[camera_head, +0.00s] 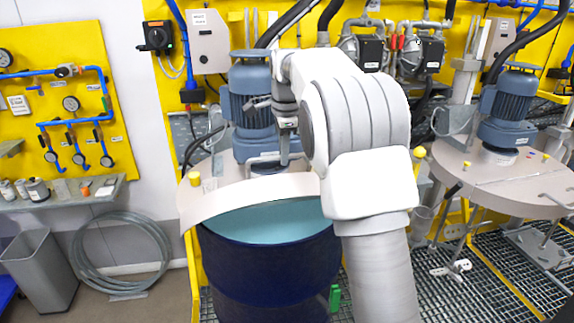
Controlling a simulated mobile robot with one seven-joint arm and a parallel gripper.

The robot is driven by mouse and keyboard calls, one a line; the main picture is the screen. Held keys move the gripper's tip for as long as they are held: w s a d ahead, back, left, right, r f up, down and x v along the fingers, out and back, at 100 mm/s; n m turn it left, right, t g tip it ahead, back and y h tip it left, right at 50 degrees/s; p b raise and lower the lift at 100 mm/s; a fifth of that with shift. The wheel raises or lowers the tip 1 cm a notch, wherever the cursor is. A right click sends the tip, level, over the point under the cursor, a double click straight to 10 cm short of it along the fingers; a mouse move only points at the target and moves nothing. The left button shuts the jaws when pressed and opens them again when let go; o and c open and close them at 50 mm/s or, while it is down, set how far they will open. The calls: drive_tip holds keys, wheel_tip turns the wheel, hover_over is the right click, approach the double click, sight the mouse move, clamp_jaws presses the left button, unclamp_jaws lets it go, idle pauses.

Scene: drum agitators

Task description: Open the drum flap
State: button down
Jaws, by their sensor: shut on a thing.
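The dark blue drum (265,268) stands left of centre, and its teal inside (275,222) shows through the open front of its lid. The beige drum flap (240,199) is raised and tilted up at the front of the lid, with its right end hidden behind my white arm. A grey bar handle (262,160) shows just behind the flap's upper edge. My gripper (284,158) points down from my arm and is shut on the handle; its fingertips are small and partly hidden.
A blue motor (248,104) stands close behind my gripper. A second lidded drum station (505,180) with its own motor (508,112) is at right. Metal grating (465,280) covers the floor there. A grey bin (42,272) and a coiled hose (122,252) are at left.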

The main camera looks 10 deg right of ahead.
drive_tip(key=w+r, duration=0.1)
drive_tip(key=w, duration=0.5)
drive_tip(key=shift+w, duration=0.35)
idle(0.5)
drive_tip(key=c, duration=1)
unclamp_jaws()
drive_tip(key=shift+w, duration=0.15)
drive_tip(key=shift+o, duration=0.7)
drive_tip(key=shift+r, duration=0.25)
